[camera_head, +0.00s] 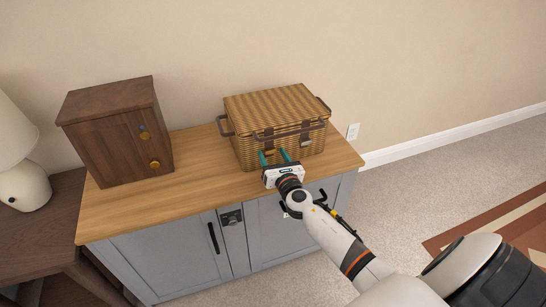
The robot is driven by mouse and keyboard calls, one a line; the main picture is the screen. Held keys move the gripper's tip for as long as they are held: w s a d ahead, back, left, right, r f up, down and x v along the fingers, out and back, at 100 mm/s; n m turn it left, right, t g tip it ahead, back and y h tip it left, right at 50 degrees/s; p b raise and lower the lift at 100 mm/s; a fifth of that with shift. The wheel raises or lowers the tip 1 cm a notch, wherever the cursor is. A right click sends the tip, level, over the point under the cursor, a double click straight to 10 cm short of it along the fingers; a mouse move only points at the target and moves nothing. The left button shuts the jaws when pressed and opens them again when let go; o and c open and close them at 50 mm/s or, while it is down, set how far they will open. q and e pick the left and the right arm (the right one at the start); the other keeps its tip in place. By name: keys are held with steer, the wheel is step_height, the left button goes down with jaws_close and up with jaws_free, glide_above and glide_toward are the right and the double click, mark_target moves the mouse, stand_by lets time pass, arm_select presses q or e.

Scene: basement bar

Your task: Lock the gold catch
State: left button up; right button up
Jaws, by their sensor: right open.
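A dark brown wooden box (118,145) stands on the left of the cabinet top. Its front carries two small gold fittings, an upper one (145,135) with a bit of blue beside it and a lower one (155,164). I cannot tell at this size which is the gold catch or whether it is locked. My right gripper (273,156) is open, its teal fingers pointing at the lower front of a wicker basket, well to the right of the gold fittings. Nothing shows between the fingers; whether they touch the basket is unclear. My left gripper is not in view.
The closed wicker basket (253,146) has dark straps and side handles. The grey cabinet's wooden top (200,155) is bare between box and basket. A white lamp (24,180) stands at far left. The wall (300,45) is close behind.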

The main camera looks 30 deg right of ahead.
steer(key=shift+w, duration=0.1)
steer(key=c, duration=1)
